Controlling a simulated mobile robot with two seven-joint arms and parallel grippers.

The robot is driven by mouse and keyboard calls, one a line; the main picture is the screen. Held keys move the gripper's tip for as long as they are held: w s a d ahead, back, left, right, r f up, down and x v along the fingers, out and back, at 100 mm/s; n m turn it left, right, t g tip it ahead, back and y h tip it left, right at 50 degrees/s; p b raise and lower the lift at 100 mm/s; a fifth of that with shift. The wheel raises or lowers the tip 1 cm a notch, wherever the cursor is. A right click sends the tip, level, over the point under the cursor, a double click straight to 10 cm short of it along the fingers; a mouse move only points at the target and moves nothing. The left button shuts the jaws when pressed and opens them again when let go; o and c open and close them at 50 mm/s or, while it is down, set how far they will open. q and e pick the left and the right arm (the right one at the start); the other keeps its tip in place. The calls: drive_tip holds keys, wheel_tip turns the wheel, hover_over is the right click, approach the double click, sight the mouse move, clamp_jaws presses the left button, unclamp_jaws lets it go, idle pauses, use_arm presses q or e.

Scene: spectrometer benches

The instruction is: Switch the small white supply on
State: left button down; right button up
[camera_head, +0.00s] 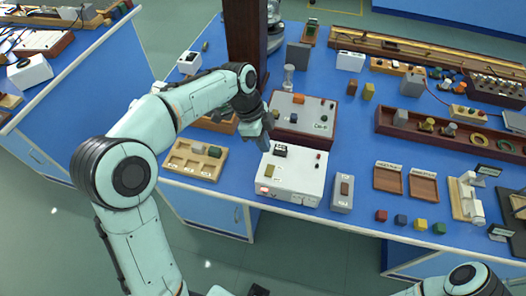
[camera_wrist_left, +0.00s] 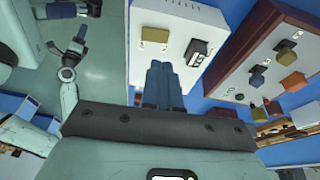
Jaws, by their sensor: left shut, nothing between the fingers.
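A white box (camera_head: 291,177), the likely supply, stands near the bench's front edge. On its top are a black switch (camera_head: 280,150), a tan block-like knob (camera_head: 269,171) and small red parts. The left wrist view shows the box's face (camera_wrist_left: 180,15) with the tan knob (camera_wrist_left: 155,36) and the black switch (camera_wrist_left: 197,51). My left gripper (camera_head: 264,143) is shut and empty, just above the box's back left corner. Its fingertips (camera_wrist_left: 161,66) show close to the tan knob and switch; I cannot tell whether they touch. A small arm end (camera_wrist_left: 81,34), probably my right gripper, shows in the wrist view.
A grey-topped red-brown box (camera_head: 302,118) stands just behind the white box. A tan tray (camera_head: 194,160) lies left of it and a grey switch box (camera_head: 343,192) right of it. Two brown trays (camera_head: 423,186) and several coloured cubes lie further right.

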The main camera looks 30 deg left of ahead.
use_arm(q)
drive_tip(key=v, duration=0.6)
drive_tip(key=shift+w+d+p, duration=0.3)
drive_tip(key=shift+w+p, duration=0.15)
